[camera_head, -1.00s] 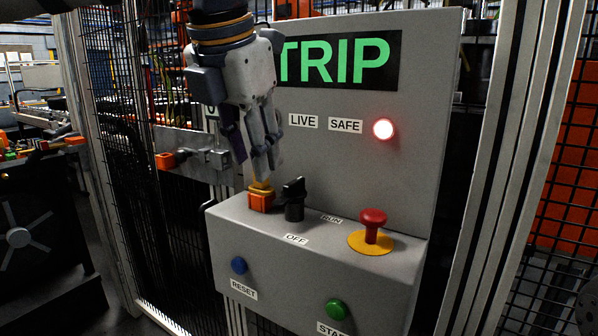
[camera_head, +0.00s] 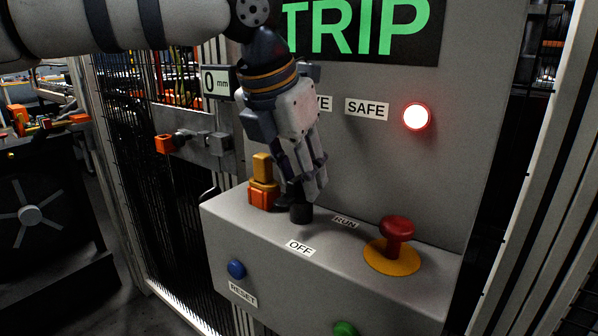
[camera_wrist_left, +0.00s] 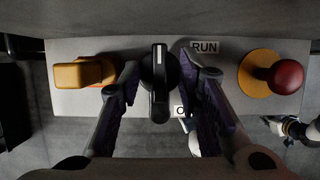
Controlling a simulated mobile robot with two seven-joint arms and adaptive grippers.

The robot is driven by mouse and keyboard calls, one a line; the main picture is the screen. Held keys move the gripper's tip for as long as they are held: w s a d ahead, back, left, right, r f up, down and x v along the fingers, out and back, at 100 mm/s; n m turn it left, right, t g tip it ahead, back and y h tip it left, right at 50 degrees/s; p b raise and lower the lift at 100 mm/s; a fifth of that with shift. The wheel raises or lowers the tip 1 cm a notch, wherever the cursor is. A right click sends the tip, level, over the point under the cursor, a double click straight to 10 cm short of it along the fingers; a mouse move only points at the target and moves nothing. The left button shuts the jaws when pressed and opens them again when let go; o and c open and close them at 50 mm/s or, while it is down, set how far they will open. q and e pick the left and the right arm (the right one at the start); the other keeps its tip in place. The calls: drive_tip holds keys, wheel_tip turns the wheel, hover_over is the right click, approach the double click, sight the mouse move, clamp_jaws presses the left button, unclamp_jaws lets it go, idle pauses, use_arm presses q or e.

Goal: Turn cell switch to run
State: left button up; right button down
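The black cell switch knob (camera_head: 301,213) stands on the grey control box, with the OFF label (camera_head: 299,247) in front of it and the RUN label (camera_head: 345,222) to its right. My left gripper (camera_head: 305,192) is down at the knob from above and hides its upper part. In the left wrist view the fingers are open on either side of the knob (camera_wrist_left: 159,75), with a small gap at the left; contact on the right is unclear. The knob's white line lies at its upper end, pointing up the picture. A white and dark part at that view's right edge looks like my right gripper (camera_wrist_left: 285,128).
A red mushroom button (camera_head: 397,232) on a yellow base stands right of the knob. An orange and yellow block (camera_head: 263,184) stands close to its left. Blue RESET (camera_head: 236,268) and green (camera_head: 344,328) buttons are on the front.

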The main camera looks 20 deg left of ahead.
use_arm(q)
drive_tip(key=shift+w, duration=0.1)
clamp_jaws()
drive_tip(key=shift+m, duration=0.4)
drive_tip(key=m+g+h, duration=0.1)
drive_tip(key=m, duration=0.3)
drive_tip(key=shift+a, duration=0.1)
drive_tip(key=m, duration=0.1)
drive_tip(key=m+g+h, duration=0.1)
drive_tip(key=m, duration=0.1)
drive_tip(key=shift+w+f+m, duration=0.1)
drive_tip(key=shift+w+m, duration=0.05)
drive_tip(key=shift+m, duration=0.15)
drive_tip(key=m+g+h, duration=0.1)
drive_tip(key=m+g, duration=0.1)
drive_tip(key=m, duration=0.2)
drive_tip(key=shift+w+b, duration=0.15)
drive_tip(key=shift+b, duration=0.2)
drive_tip(key=shift+m+g+b, duration=0.3)
drive_tip(key=shift+m+g, duration=0.4)
drive_tip(key=shift+m, duration=1.3)
use_arm(e)
drive_tip(key=shift+s+f+g, duration=0.4)
drive_tip(key=shift+s+f, duration=0.45)
drive_tip(key=shift+s, duration=0.05)
